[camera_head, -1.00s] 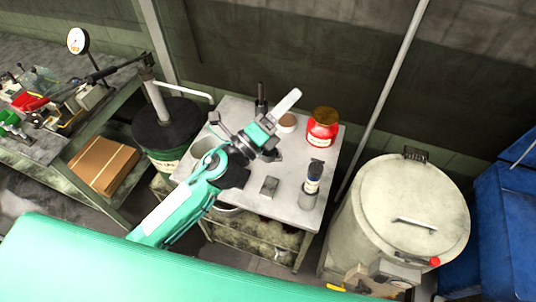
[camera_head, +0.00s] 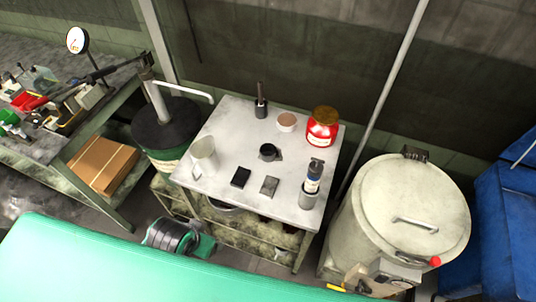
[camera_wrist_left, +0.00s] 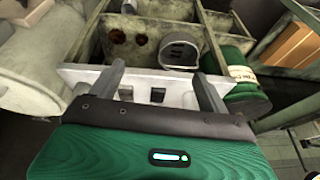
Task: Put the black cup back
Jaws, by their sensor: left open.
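A small dark round cup (camera_head: 268,152), open at the top, stands near the middle of the white-topped table (camera_head: 225,125) in the head view. A taller black container (camera_head: 261,108) with a dark stick in it stands at the back; I cannot tell for sure which is the black cup. My left arm shows low in front of the table, its fingertips not clear there. My right gripper is not in view.
A green drum (camera_head: 165,135) stands left, a large pale barrel (camera_head: 400,215) right.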

